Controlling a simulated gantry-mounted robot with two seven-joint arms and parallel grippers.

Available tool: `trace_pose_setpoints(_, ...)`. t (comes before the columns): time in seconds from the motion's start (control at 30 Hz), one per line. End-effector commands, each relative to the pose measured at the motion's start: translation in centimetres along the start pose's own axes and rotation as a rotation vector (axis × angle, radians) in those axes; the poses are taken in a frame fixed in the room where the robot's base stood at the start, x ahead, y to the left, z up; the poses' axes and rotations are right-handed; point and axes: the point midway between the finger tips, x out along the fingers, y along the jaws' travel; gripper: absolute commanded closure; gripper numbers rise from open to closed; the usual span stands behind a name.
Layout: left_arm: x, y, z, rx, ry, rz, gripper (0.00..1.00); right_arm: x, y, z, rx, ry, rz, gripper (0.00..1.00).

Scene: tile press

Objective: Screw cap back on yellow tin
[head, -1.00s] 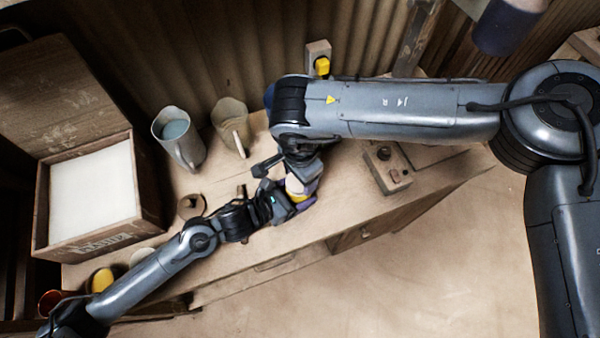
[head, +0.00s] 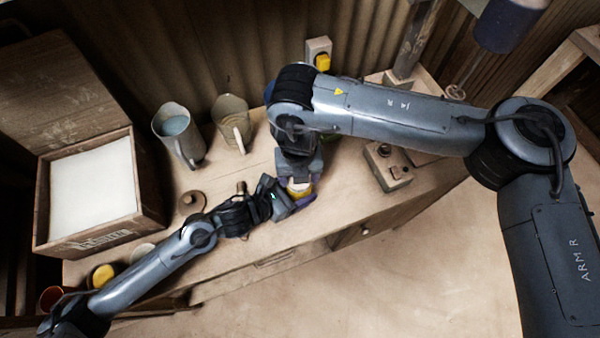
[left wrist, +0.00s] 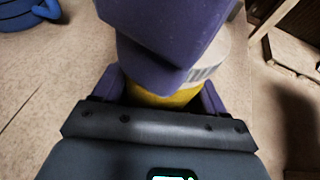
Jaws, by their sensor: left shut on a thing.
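The yellow tin (left wrist: 165,97) is between the purple fingers of my left gripper (left wrist: 160,92), which is shut on it. My right gripper (head: 298,178) points down at the cap from above. Its purple fingers (left wrist: 170,40) cover part of the cap in the left wrist view, and whether they grip it is unclear.
A grey-blue mug (head: 180,135) and a beige mug (head: 231,122) stand at the back left. A small brown round thing (head: 192,203) lies on the table. A control box (head: 388,168) is at right. An open wooden crate (head: 150,190) is at far left.

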Motion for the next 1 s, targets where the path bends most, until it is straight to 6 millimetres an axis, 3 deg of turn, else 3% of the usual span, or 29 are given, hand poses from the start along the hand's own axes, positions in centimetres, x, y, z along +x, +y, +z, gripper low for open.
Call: trace_pose_setpoints(1.0,-0.01,0.02,-0.13,-0.001,0.003,0.0,1.0,0.08,0.34,0.84,2.313,0.0,0.01,0.64)
